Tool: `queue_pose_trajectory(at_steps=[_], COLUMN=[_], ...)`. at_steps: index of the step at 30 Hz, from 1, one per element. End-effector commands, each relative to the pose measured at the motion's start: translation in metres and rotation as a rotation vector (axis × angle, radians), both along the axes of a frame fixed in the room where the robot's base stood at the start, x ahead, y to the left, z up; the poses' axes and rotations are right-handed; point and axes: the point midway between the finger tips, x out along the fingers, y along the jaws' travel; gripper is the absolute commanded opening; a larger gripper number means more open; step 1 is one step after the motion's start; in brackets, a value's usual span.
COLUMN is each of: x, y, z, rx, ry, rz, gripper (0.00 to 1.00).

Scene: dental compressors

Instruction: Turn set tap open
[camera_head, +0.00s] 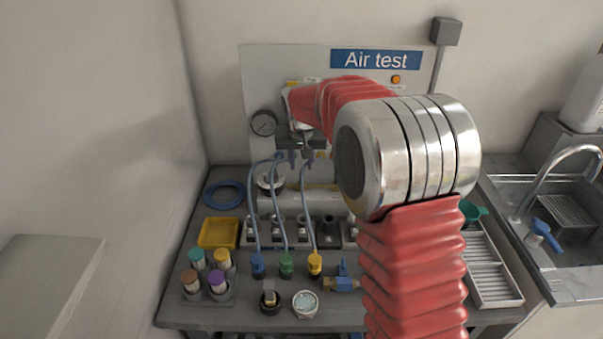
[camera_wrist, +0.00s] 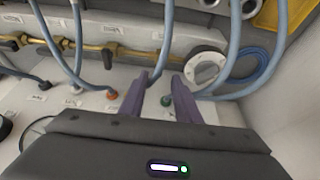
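In the head view, my gripper (camera_head: 300,156) is in front of the Air test panel (camera_head: 277,72); my arm hides the panel's right part.
Blue hoses (camera_wrist: 231,45) hang near my fingers, beside a round white flange (camera_wrist: 205,68). In the head view, the bench holds a yellow tray (camera_head: 219,233), coloured pots (camera_head: 217,282) and a loose brass valve with a blue handle (camera_head: 342,281). A sink (camera_head: 570,215) stands at the right.

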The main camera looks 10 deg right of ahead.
Motion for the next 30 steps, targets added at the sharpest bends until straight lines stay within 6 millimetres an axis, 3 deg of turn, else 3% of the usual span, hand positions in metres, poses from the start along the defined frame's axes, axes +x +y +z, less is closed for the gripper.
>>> queue_pose_trajectory(at_steps=[6,12,24,30], x=[0.012,0.021,0.024,0.024], y=[-0.003,-0.005,-0.005,-0.005], z=[-0.033,-0.053,-0.058,-0.058], rx=[0.0,0.0,0.001,0.0], ry=[0.002,0.001,-0.001,-0.001], rz=[-0.001,-0.002,-0.002,-0.001], gripper=[0.3,0.3,0.3,0.16])
